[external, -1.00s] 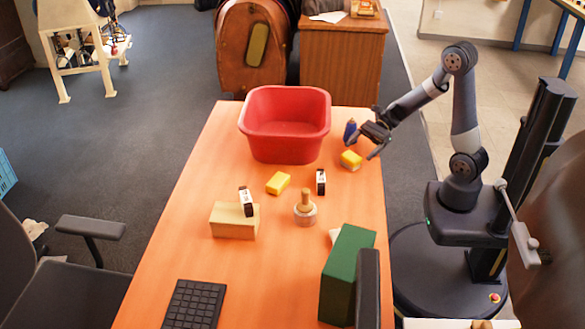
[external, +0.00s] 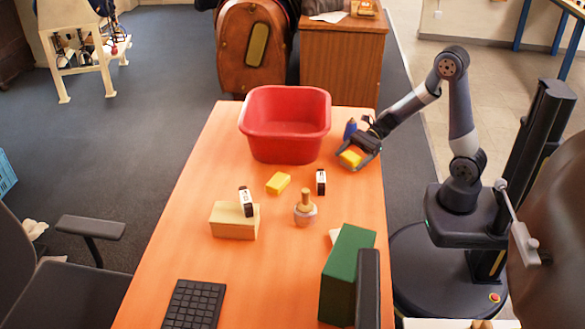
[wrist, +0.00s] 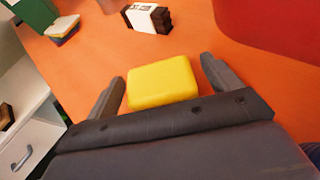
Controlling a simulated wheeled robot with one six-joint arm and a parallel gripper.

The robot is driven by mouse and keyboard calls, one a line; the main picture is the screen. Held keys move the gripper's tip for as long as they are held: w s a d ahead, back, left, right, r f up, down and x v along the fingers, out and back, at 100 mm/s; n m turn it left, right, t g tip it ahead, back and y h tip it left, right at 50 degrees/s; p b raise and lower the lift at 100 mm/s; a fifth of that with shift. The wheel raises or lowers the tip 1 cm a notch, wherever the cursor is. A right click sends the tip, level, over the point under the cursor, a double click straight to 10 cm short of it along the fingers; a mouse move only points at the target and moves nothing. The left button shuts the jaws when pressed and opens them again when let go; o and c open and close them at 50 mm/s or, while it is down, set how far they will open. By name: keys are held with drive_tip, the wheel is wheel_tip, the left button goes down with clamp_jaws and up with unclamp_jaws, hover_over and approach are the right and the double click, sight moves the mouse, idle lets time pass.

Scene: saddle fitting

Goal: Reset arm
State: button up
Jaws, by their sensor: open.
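My gripper (external: 353,161) is open at the right side of the orange table, near the table's right edge. Its fingers reach down on both sides of a yellow block (external: 348,158). In the wrist view the same yellow block (wrist: 162,82) lies between the two spread fingers of my gripper (wrist: 165,85), with a gap beside the right finger. The left finger is close to the block; I cannot tell whether it touches. My arm arches from its column at the right over to the table.
A red tub (external: 285,149) stands left of my gripper, with a blue object (external: 350,129) just behind the gripper. A black-and-white box (external: 321,182), another yellow block (external: 278,183), a round wooden-knobbed object (external: 305,213) and a green box (external: 345,270) stand nearer the front.

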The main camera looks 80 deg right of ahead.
drive_tip(key=shift+x, duration=0.9)
drive_tip(key=shift+w+a+r, duration=0.1)
drive_tip(key=shift+w+a, duration=0.05)
wheel_tip(320, 180, up, 10)
drive_tip(key=p, duration=0.3)
drive_tip(key=shift+r, duration=0.25)
drive_tip(key=w+a+n+g+y+p, duration=0.2)
drive_tip(key=a+n+g+p, duration=0.15)
drive_tip(key=a, duration=0.65)
drive_tip(key=n+g+y+p, duration=0.2)
drive_tip(key=n+g+p, duration=0.2)
drive_tip(key=p, duration=0.3)
hover_over(350, 217)
drive_tip(key=shift+g, duration=0.25)
wheel_tip(350, 217, down, 11)
drive_tip(key=shift+r+b, duration=0.25)
drive_tip(key=shift+b, duration=0.4)
